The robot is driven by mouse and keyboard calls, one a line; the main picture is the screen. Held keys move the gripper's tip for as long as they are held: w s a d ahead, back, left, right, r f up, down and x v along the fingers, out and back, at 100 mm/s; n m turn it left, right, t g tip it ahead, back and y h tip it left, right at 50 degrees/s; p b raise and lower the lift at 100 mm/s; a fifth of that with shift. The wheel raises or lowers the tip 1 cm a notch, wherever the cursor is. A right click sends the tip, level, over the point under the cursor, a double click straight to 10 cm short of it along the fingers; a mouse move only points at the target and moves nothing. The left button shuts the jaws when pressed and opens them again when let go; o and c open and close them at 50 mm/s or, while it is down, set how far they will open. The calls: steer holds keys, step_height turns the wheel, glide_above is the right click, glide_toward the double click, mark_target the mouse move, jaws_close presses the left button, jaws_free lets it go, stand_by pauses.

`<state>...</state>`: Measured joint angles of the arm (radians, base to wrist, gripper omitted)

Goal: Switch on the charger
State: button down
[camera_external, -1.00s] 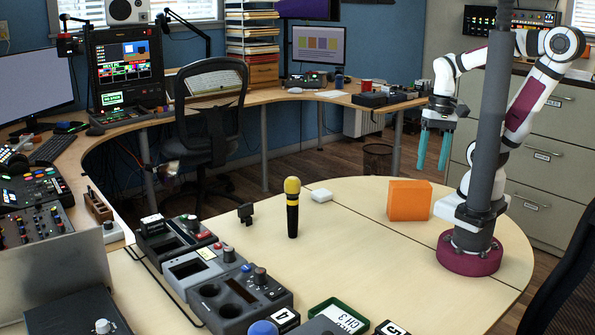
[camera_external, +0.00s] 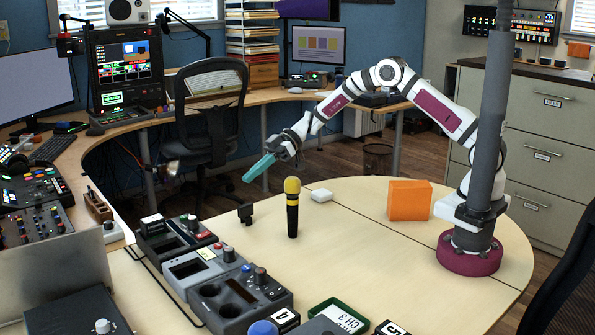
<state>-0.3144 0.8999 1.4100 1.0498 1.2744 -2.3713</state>
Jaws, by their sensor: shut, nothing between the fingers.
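The nearest unit (camera_external: 218,313) has two round wells, a slot and dark knobs. The middle unit (camera_external: 177,283) has a rectangular recess, a red button and a knob. The far unit (camera_external: 160,243) carries knobs and a small red part. Any switch is too small to make out. My gripper (camera_external: 246,179), with teal fingers, is shut and empty, in the air above and behind the units, pointing down-left.
A yellow-topped black microphone (camera_external: 292,217) stands upright right of the units. A green-rimmed tray (camera_external: 339,317) lies in front. The table's right middle is clear.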

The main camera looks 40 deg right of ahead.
steer(key=shift+n+y, duration=0.4)
steer(key=shift+n, duration=0.5)
steer(key=w+a+f, duration=0.1)
steer(key=a+f, duration=0.1)
steer(key=f, duration=0.1)
steer(key=shift+w+a, duration=0.3)
steer(key=shift+w, duration=0.05)
glide_above(203, 234)
steer(key=d, duration=0.4)
step_height(203, 234, down, 4)
steer(key=r, duration=0.1)
steer(key=f, duration=0.3)
steer(key=shift+w+a+f, duration=0.1)
steer(key=shift+a+f, duration=0.15)
steer(key=shift+f, duration=0.15)
steer(key=shift+d+f, duration=0.1)
steer(key=shift+f, duration=0.3)
